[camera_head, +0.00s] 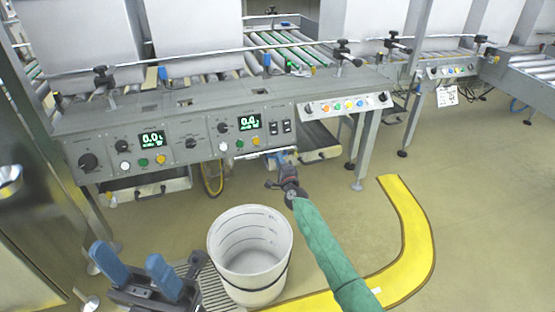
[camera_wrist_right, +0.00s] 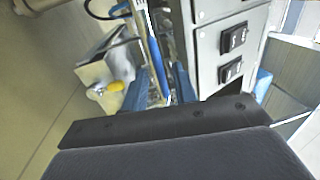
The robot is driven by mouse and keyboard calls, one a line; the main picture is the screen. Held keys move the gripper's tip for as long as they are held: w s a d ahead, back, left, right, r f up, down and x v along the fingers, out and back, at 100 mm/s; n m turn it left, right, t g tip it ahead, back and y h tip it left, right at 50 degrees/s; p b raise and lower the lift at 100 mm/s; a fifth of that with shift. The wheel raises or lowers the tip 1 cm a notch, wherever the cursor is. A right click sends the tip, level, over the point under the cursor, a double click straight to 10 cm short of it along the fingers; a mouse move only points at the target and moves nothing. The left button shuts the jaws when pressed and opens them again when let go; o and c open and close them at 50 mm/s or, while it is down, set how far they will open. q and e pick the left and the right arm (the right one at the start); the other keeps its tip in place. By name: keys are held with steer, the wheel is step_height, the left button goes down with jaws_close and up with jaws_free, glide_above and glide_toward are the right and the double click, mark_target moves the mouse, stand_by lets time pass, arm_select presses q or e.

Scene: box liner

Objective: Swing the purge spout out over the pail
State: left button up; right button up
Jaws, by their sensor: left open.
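The white pail (camera_head: 224,262) stands upright on the floor below the machine front, and it looks empty. My right gripper (camera_head: 281,163) reaches under the panel's lower edge, beyond the pail. In the right wrist view its blue fingers (camera_wrist_right: 160,88) stand either side of a narrow shiny metal part. I cannot tell whether they press on it. A slim blue bar (camera_wrist_right: 152,45) runs up from there beside the grey housing. I cannot make out the purge spout for certain. My left gripper (camera_head: 128,258) is open and empty, left of the pail.
The control panel (camera_head: 185,143) and roller conveyor (camera_head: 285,48) span the back. A grey floor grate (camera_head: 213,287) lies by the pail. A yellow floor strip (camera_head: 412,232) curves on the right. A steel cabinet (camera_head: 50,190) stands at left. Open floor lies at right.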

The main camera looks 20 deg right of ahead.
steer(key=shift+w+r, duration=0.15)
steer(key=shift+w, duration=1)
jaws_close()
